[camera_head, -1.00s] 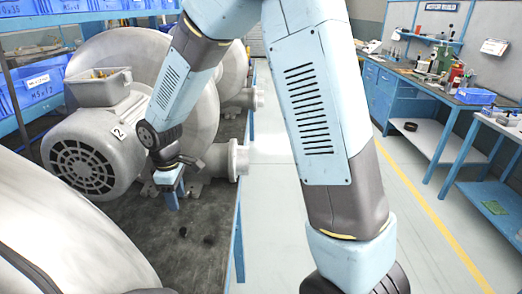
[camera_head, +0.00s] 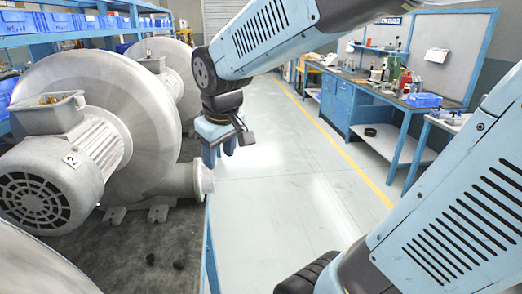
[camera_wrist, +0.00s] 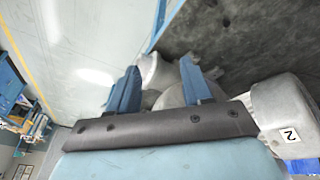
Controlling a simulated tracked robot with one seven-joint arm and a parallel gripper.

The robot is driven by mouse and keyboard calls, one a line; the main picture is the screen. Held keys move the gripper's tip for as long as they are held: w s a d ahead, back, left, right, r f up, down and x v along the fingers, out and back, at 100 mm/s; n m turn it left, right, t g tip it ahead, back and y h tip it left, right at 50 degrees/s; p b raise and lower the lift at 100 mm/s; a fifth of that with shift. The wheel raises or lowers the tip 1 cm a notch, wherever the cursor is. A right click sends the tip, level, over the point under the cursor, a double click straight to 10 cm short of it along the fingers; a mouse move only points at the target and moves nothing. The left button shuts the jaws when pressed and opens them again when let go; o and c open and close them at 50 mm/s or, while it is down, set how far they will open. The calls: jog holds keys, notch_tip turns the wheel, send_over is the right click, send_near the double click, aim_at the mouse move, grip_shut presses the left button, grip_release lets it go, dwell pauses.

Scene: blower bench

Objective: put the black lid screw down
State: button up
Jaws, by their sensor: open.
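Two small dark pieces lie close together on the dark bench top (camera_head: 120,255), a left one (camera_head: 150,259) and a right one (camera_head: 179,264). They look like black screws, but are too small to tell which is the lid screw. My gripper (camera_head: 220,158) is raised away from them, near the blower's outlet flange and over the aisle side of the bench edge. In the wrist view my gripper (camera_wrist: 160,72) has its two blue fingers apart with nothing between them. The blower motor marked 2 (camera_head: 92,160) has an open terminal box (camera_head: 46,112) on top.
The outlet flange (camera_head: 203,180) sticks out near the bench edge. Another blower (camera_head: 165,70) stands behind, and part of one is in front. Blue bins line the shelf at left. The aisle floor (camera_head: 285,180) is clear; a blue workbench (camera_head: 362,95) stands across it.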

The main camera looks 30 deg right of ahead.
jog(key=s+d+r+m+t, duration=0.1)
jog(key=s+d+r+m, duration=0.2)
jog(key=s, duration=0.6)
jog(key=d+m, duration=0.1)
jog(key=d, duration=0.1)
jog(key=shift+s+d+r+t, duration=0.15)
jog(key=shift+d+r+t, duration=0.05)
jog(key=shift+d+t, duration=0.2)
jog(key=shift+c, duration=0.6)
